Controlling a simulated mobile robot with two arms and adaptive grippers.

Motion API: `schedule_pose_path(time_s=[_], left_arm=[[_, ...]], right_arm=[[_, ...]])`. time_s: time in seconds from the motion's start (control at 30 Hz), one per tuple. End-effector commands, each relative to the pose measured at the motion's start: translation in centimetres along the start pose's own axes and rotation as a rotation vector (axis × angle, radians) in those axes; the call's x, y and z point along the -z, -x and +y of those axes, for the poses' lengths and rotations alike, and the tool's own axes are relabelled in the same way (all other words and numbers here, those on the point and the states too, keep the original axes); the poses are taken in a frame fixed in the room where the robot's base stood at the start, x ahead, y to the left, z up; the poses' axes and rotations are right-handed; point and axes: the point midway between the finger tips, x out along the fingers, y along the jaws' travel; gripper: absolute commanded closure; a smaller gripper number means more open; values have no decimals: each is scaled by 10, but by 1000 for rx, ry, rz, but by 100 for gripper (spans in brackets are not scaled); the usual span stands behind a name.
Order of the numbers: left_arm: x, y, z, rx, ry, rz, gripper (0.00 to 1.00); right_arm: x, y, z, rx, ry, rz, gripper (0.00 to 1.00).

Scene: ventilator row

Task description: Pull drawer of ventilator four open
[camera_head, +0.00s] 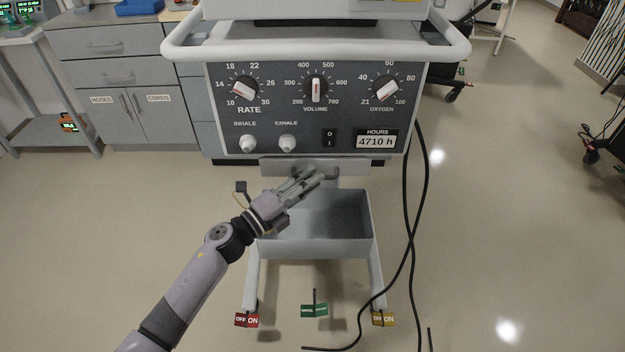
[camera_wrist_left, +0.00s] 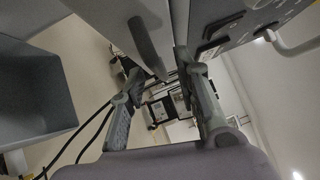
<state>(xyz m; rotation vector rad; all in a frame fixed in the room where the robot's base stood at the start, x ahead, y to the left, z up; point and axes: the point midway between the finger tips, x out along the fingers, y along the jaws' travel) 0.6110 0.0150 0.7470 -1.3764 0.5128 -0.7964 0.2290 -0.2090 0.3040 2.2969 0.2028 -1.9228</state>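A ventilator (camera_head: 310,110) with a dark panel of dials stands in front of me in the head view; I see no number on it. Below the panel is a narrow grey drawer front (camera_head: 375,167) with a dark handle, partly hidden by my gripper. I see no clear gap showing the drawer pulled out. My left gripper (camera_head: 316,172) is at the handle, coming from the lower left. In the left wrist view its fingers (camera_wrist_left: 156,68) are apart, with the dark handle bar (camera_wrist_left: 146,42) between or just beyond the tips; contact is unclear. My right gripper is not in view.
A grey open bin (camera_head: 315,245) hangs under the drawer, close below my left gripper. Black cables (camera_head: 408,220) run down the right side to the floor. Colored caster tags (camera_head: 314,310) are at the base. Cabinets (camera_head: 125,75) stand at the left.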

Motion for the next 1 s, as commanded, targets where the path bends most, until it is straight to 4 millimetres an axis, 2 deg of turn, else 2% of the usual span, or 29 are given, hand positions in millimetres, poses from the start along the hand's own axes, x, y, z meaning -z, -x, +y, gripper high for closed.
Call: schedule_pose_path(time_s=[0.13, 0.43, 0.87, 1.0], left_arm=[[0, -10, 0, 0, 1, 0, 70], [0, -11, 0, 0, 1, 0, 71], [0, -11, 0, -1, 1, 0, 100], [0, -11, 0, -1, 1, 0, 100]], right_arm=[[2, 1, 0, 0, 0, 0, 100], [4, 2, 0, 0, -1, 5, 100], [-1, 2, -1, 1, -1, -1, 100], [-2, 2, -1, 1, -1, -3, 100]])
